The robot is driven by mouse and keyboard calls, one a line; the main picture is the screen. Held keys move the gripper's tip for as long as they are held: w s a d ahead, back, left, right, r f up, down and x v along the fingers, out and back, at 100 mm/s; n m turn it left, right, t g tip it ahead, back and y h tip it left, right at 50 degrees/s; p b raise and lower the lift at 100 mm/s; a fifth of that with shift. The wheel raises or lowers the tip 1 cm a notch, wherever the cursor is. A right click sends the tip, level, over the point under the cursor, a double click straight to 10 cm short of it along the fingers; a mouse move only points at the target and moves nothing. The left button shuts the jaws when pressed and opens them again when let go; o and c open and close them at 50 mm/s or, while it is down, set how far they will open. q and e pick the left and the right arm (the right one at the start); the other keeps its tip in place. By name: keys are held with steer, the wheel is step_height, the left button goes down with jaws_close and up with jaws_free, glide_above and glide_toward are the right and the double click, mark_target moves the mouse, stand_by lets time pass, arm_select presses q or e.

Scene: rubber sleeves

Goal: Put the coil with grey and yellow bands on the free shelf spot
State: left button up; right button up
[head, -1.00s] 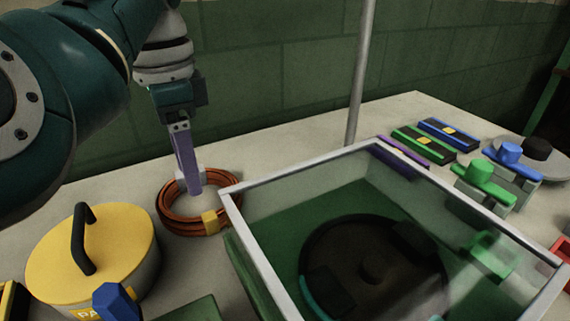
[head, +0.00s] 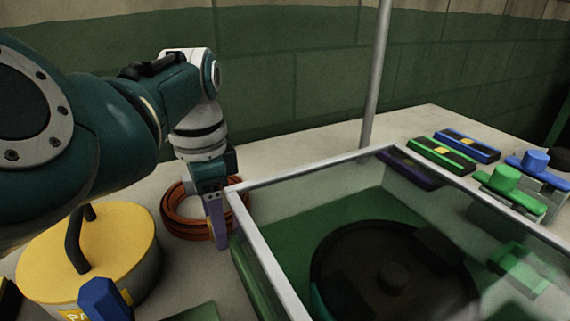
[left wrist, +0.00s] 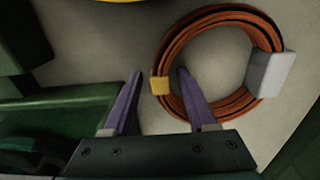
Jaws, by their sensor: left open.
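The coil (head: 183,220) is an orange-brown ring lying flat on the worktop, left of the glass-walled case; my gripper covers part of it. In the left wrist view the coil (left wrist: 176,45) shows a yellow band (left wrist: 160,84) and a wide grey band (left wrist: 270,74) on opposite sides. My left gripper (head: 221,243) is open at the coil's near right side. In the left wrist view its purple fingers (left wrist: 160,73) appear either side of the yellow band, one over the ring's opening and one outside. Contact cannot be told. My right gripper is not in view. I cannot identify a free shelf spot.
The glass-walled case (head: 262,255) with a grey rim stands close right of the coil, holding a dark disc (head: 392,278). A yellow-lidded tin (head: 120,245) is at left. A metal pole (head: 375,80) rises behind. Green and blue parts (head: 505,180) lie at right.

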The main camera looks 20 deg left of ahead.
arm_select(q)
jaws_close()
stand_by(0.3)
steer(key=shift+w+r, duration=0.1)
steer(key=shift+r, duration=0.05)
stand_by(0.9)
